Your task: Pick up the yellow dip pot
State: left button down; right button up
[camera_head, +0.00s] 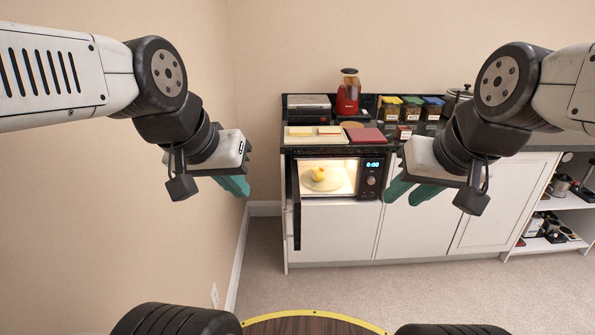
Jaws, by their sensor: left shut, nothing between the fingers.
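A small pot with a yellow lid (390,101) stands on the counter at the back right, leftmost in a row with a green-lidded pot (412,101) and a blue-lidded pot (433,101). It looks like the yellow dip pot, but it is small in view. My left gripper (238,187) is shut and empty, in the air in front of the left wall, well away from the pots. My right gripper (411,191) has its teal fingers apart and looks empty. It hangs in front of the white cabinet doors, nearer to me than the counter.
An open microwave (372,196) holds a yellowish item on a plate (322,184); its door (296,205) swings toward me. The counter also bears boards, a red blender (347,93) and a grill (308,106). A round table edge (312,313) is close below. Carpet between is clear.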

aim_at(317, 174)
jog(key=i+l, duration=0.25)
jog(key=l, duration=0.15)
jog(key=i+l+u, duration=0.15)
jog(key=l, duration=0.25)
jog(key=i+l, duration=0.3)
jog(key=i+l+u, duration=0.05)
jog(key=l, duration=0.05)
